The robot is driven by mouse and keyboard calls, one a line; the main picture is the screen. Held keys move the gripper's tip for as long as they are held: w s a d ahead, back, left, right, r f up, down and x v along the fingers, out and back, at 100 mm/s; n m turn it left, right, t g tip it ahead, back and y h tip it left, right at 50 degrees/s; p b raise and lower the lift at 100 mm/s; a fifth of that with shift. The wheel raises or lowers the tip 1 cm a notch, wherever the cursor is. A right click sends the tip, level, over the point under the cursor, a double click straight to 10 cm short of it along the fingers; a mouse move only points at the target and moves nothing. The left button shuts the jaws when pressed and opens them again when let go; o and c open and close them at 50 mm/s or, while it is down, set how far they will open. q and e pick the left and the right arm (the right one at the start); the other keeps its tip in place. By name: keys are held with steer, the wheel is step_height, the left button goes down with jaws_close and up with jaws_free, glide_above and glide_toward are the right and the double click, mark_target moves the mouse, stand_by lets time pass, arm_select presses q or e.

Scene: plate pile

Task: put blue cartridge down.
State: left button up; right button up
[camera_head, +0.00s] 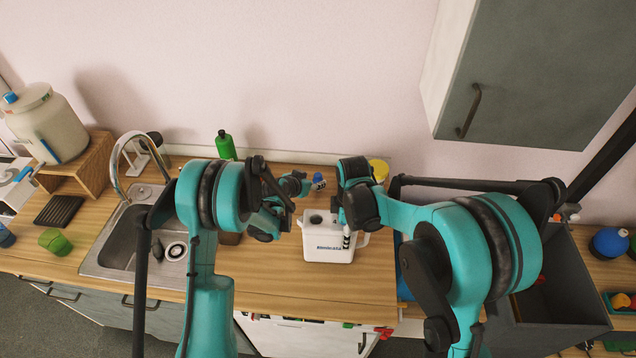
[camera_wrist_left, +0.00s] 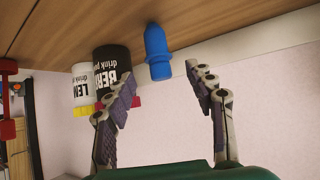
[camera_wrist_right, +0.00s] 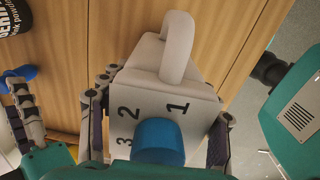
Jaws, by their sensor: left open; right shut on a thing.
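The blue cartridge (camera_wrist_left: 157,52) stands on the wooden counter in the left wrist view, which is upside down. My left gripper (camera_wrist_left: 160,76) is open, its fingers apart on either side of the cartridge's direction and not closed on it. A blue part also shows at the left edge of the right wrist view (camera_wrist_right: 17,76), beside a left gripper finger. My right gripper (camera_wrist_right: 163,100) is shut on a white jug (camera_wrist_right: 150,80) with a handle, numbers and a blue knob. The jug (camera_head: 325,248) stands on the counter in the head view.
A black jar (camera_wrist_left: 112,65) and a white jar (camera_wrist_left: 83,80) stand beside the cartridge. A sink (camera_head: 118,255) and a green bottle (camera_head: 226,145) lie left of the jug. A grey bin (camera_head: 565,300) is at right. Bare counter (camera_head: 265,280) lies in front of the jug.

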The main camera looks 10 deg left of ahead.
mark_target(316, 178)
arm_select(q)
steer(key=x, duration=0.3)
steer(key=shift+w+d+f, duration=0.1)
steer(key=shift+w, duration=0.1)
steer(key=x, duration=0.5)
steer(key=shift+w+d, duration=0.1)
steer(key=shift+w, duration=0.2)
jaws_close()
